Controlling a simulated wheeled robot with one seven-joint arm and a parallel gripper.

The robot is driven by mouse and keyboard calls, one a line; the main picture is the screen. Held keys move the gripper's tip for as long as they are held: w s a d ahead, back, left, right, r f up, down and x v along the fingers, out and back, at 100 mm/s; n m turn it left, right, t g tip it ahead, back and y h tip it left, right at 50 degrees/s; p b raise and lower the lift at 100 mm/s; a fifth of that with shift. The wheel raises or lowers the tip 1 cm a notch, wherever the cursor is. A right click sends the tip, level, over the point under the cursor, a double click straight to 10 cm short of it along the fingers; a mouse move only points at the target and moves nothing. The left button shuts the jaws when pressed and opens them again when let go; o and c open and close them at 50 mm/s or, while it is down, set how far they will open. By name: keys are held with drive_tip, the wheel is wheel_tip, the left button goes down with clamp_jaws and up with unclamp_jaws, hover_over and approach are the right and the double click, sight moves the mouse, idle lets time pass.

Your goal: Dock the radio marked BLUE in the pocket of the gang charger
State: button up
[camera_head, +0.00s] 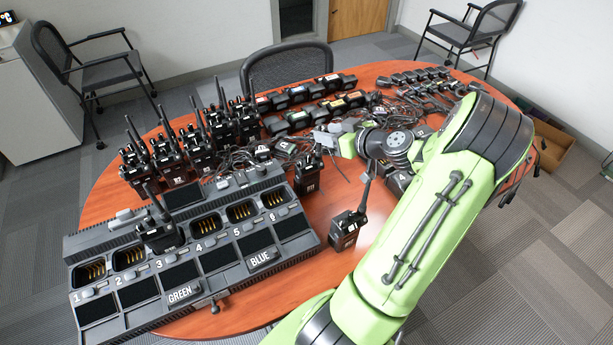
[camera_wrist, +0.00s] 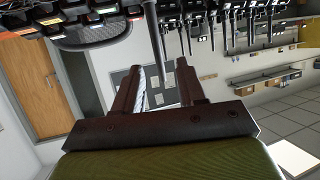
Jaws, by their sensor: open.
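The gang charger (camera_head: 215,310) lies on the near left of the table, with pockets numbered 1 to 6. A black radio (camera_head: 160,235) stands in pocket 3; the other pockets look empty. GREEN and BLUE (camera_head: 262,258) labels are on the charger's front. A black radio (camera_head: 344,232) stands alone right of the charger, and another (camera_head: 307,177) stands behind its right end. I cannot read BLUE on any radio. My gripper (camera_head: 326,138) is above the table's middle, pointing left. In the wrist view my gripper (camera_wrist: 157,82) is open, with a dark antenna showing between the fingers.
Several radios (camera_head: 198,148) stand upright behind the charger. Batteries (camera_head: 298,93), tangled cables (camera_head: 290,150) and small accessories (camera_head: 415,77) crowd the table's back. Chairs (camera_head: 92,65) stand around it. Bare wood shows around the lone radio.

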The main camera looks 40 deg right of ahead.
drive_tip(key=x, duration=0.5)
drive_tip(key=shift+w+f, duration=0.1)
drive_tip(key=shift+w, duration=0.25)
clamp_jaws()
idle(1.0)
